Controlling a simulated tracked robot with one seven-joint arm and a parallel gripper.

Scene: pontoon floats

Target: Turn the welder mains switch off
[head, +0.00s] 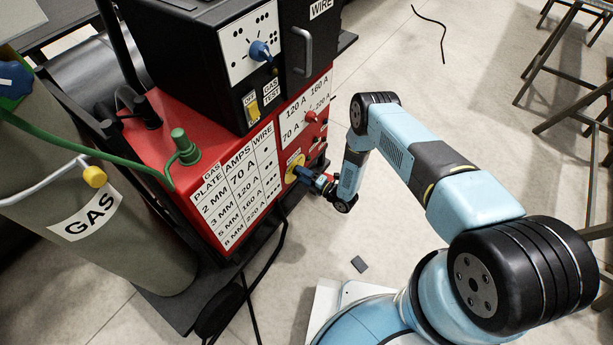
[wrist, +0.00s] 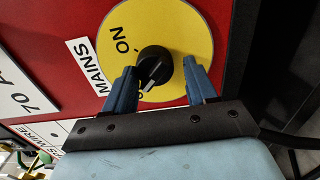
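The welder mains switch (wrist: 154,62) is a black knob on a yellow disc (wrist: 190,25), beside a white MAINS label (wrist: 88,65). In the wrist view, ON is printed at the disc's upper left; lettering at the lower left is partly hidden by a finger. A pale mark on the knob seems to point down toward that hidden lettering. My gripper (wrist: 158,70) is open, its blue fingers on either side of the knob; the right one is clearly apart, the left one close, contact unclear. In the head view, my gripper (head: 309,175) is at the yellow disc (head: 291,170).
The red welder front carries a red knob (head: 311,117) above the disc. A black wire feeder (head: 195,50) with a blue dial (head: 260,51) and yellow switch (head: 253,108) sits on top. A gas cylinder (head: 140,235) stands left.

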